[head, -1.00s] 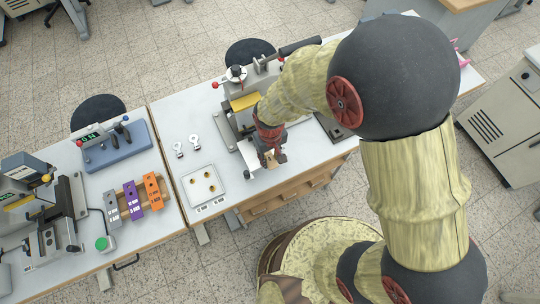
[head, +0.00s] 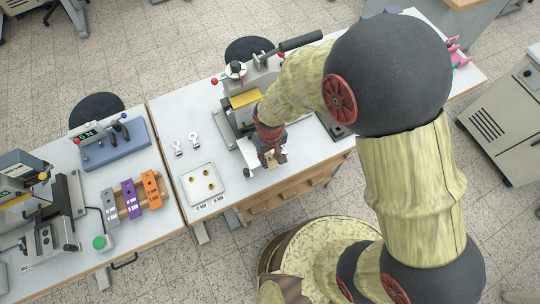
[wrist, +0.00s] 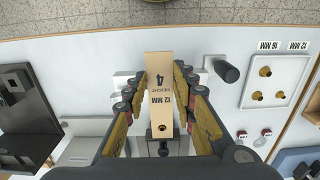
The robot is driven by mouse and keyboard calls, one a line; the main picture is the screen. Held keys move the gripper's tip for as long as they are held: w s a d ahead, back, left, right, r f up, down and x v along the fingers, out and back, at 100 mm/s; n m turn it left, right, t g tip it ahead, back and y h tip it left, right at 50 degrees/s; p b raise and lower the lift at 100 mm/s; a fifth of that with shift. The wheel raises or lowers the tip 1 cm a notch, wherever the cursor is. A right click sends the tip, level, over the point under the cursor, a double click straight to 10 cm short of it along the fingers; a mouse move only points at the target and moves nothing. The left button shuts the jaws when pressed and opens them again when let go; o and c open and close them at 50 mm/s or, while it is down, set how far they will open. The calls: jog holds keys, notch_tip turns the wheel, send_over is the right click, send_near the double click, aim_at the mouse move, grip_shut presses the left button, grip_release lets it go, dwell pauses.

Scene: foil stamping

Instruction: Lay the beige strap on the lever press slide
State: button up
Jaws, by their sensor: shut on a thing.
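The beige strap (wrist: 161,92), printed "12 MM HEIGHT 4" with a dark hole near one end, is between the fingers of my gripper (wrist: 160,100) in the wrist view. My gripper (head: 272,158) is shut on it, just in front of the lever press (head: 242,99) in the head view. A light slide plate (head: 248,154) of the press shows left of the gripper. In the wrist view pale slide parts (wrist: 122,80) show behind the strap, with a black knob (wrist: 226,70) at the right. I cannot tell whether the strap touches the slide.
A white tray (head: 189,181) with brass pieces lies left of the gripper. Grey, purple and orange straps (head: 131,198) stand on a wooden rack on the left table. The press's black lever (head: 300,42) reaches up and right.

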jog(key=shift+f, duration=0.15)
jog(key=o, duration=1)
notch_tip(320, 180, up, 12)
jog(key=shift+r, duration=0.1)
dwell(0.5)
